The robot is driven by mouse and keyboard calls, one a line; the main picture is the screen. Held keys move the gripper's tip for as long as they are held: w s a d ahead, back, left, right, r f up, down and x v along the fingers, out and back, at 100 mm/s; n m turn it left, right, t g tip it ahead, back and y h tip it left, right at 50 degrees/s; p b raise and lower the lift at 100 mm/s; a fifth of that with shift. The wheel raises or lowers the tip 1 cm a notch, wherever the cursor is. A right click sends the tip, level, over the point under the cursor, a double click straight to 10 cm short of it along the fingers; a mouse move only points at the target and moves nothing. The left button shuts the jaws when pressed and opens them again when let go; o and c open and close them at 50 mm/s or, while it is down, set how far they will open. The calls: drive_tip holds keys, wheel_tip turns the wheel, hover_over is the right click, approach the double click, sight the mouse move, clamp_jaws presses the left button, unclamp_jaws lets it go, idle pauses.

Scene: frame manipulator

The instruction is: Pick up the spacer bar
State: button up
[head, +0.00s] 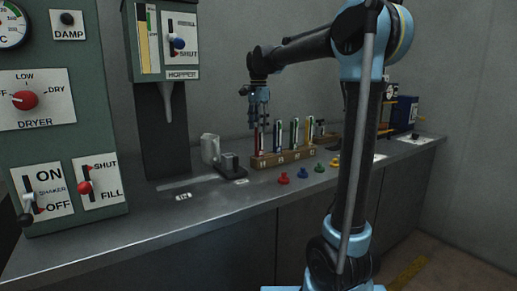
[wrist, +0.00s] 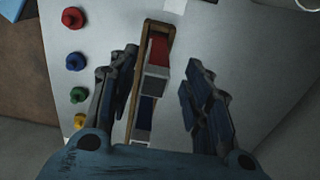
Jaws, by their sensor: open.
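I cannot single out the spacer bar with certainty in either view. A wooden rack (head: 288,158) on the counter holds upright coloured tubes in numbered slots. My gripper (head: 259,125) points down over the rack's left end, by the red tube. In the wrist view my gripper (wrist: 160,62) is open, with one finger on each side of the narrow wooden rack (wrist: 139,48). Between the fingers are a red-topped piece (wrist: 158,50) and a blue one (wrist: 147,108), both with pale faces. Nothing appears gripped. The gripper body hides the rack's near end in the wrist view.
Red (head: 284,178), blue, green and yellow stoppers stand along the front of the rack. A grey fixture with a dark base (head: 231,172) stands to its left. The hopper (head: 165,80) and dryer panel (head: 62,120) rise further left. The front counter strip is mostly clear.

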sight(259, 135)
drive_tip(key=shift+s+d+f, duration=0.1)
drive_tip(key=shift+s+f, duration=0.05)
drive_tip(key=shift+f, duration=1.05)
drive_tip(key=shift+s+d+f, duration=0.1)
drive_tip(key=shift+f, duration=1.05)
drive_tip(key=shift+c, duration=0.2)
clamp_jaws()
